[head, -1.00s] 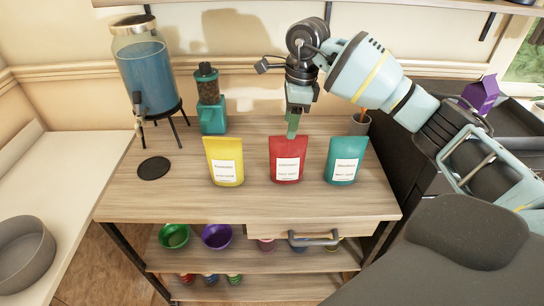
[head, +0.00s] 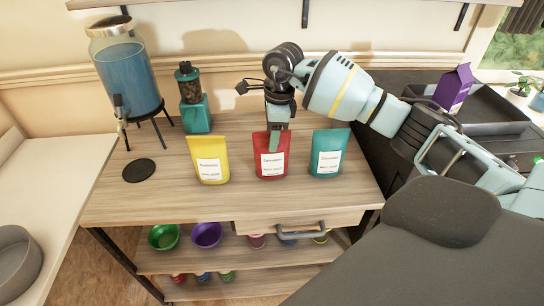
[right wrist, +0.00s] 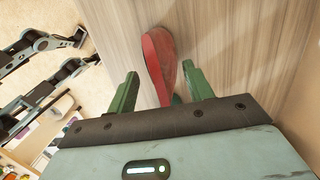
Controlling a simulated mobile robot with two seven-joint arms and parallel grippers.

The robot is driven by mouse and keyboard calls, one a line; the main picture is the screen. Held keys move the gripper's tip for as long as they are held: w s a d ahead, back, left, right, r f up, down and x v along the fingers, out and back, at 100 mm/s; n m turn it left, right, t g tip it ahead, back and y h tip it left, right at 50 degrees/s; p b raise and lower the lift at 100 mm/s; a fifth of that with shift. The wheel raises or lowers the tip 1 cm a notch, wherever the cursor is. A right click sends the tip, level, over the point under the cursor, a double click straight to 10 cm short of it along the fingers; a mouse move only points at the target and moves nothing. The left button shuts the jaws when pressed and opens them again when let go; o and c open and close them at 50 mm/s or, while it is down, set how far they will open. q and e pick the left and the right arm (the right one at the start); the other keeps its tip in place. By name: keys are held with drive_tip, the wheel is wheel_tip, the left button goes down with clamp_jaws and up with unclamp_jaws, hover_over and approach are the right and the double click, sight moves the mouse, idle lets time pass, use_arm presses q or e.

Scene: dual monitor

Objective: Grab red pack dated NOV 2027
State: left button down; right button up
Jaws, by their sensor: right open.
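The red pack (head: 271,162) stands upright on the wooden table between a yellow pack (head: 208,160) and a teal pack (head: 328,154). Each has a white label; the print is too small to read a date. My right gripper (head: 274,140) is at the top of the red pack, its fingers pointing down and overlapping the pack's upper edge. In the right wrist view, the gripper (right wrist: 160,72) is open, with the red pack's narrow top (right wrist: 160,55) between its two green fingers. I see a gap on both sides. My left gripper is out of view.
A drink dispenser (head: 127,68) with blue liquid and a teal grinder (head: 194,115) stand at the back left of the table (head: 230,205). A black round coaster (head: 139,171) lies near them. Bowls sit on the shelf below. A purple carton (head: 454,88) is at the right.

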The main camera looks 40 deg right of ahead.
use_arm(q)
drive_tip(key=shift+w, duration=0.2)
use_arm(e)
drive_tip(key=shift+a+f, duration=0.1)
drive_tip(key=shift+f, duration=0.55)
drive_tip(key=shift+c, duration=0.4)
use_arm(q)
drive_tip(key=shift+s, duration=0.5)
use_arm(e)
clamp_jaws()
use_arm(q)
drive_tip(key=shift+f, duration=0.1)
use_arm(e)
drive_tip(key=shift+r, duration=0.1)
